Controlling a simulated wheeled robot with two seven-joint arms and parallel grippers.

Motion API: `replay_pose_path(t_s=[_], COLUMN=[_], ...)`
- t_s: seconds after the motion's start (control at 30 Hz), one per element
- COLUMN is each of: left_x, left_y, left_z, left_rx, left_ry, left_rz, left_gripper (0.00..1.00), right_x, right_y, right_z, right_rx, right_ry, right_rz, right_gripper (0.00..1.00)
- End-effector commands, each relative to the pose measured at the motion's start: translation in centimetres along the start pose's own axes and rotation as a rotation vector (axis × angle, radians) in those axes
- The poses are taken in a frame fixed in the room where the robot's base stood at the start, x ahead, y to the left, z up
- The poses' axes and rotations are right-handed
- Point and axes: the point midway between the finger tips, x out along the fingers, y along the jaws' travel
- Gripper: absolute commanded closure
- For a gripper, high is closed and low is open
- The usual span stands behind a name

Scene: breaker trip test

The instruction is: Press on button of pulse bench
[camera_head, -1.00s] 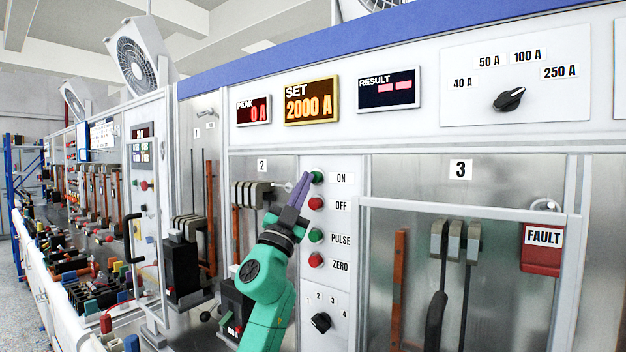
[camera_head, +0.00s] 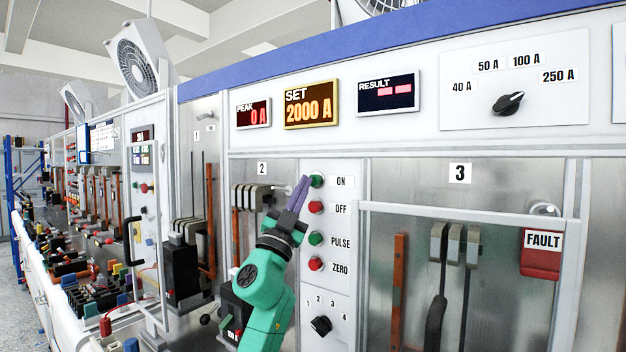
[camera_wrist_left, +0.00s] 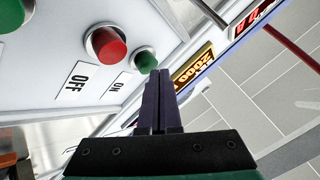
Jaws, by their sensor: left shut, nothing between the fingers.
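The pulse bench panel carries a column of buttons. The green ON button (camera_head: 317,181) is at the top, with the red OFF button (camera_head: 316,207) below it. Under them are the green PULSE button (camera_head: 316,239) and the red ZERO button (camera_head: 316,264). My left gripper (camera_head: 304,181) is shut and empty, its purple fingertips just left of the ON button. In the left wrist view the fingertips (camera_wrist_left: 160,75) are close under the ON button (camera_wrist_left: 146,60); I cannot tell whether they touch it. The OFF button (camera_wrist_left: 106,44) shows there too. My right gripper is not in view.
Above are the PEAK display (camera_head: 253,114) at 0 A, the SET display (camera_head: 311,104) at 2000 A and the RESULT display (camera_head: 388,92) with dashes. A selector knob (camera_head: 320,325) is below the buttons. A red FAULT tag (camera_head: 541,262) hangs at right.

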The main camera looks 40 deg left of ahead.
Motion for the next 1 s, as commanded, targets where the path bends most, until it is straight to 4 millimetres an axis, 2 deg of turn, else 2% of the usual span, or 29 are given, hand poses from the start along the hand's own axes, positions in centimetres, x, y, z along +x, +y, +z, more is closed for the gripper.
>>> replay_pose_path(t_s=[0.5, 1.0], left_x=[-0.7, -3.9], left_y=[-0.6, -2.9], left_z=[-0.7, -3.0], left_rx=[0.001, 0.000], left_ry=[0.001, 0.001], left_rz=[0.000, 0.002], left_gripper=[1.00, 1.00], right_x=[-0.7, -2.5], right_y=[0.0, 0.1], right_z=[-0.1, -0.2], right_rx=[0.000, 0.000], right_ry=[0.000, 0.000], right_rz=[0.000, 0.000], right_gripper=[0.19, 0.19])
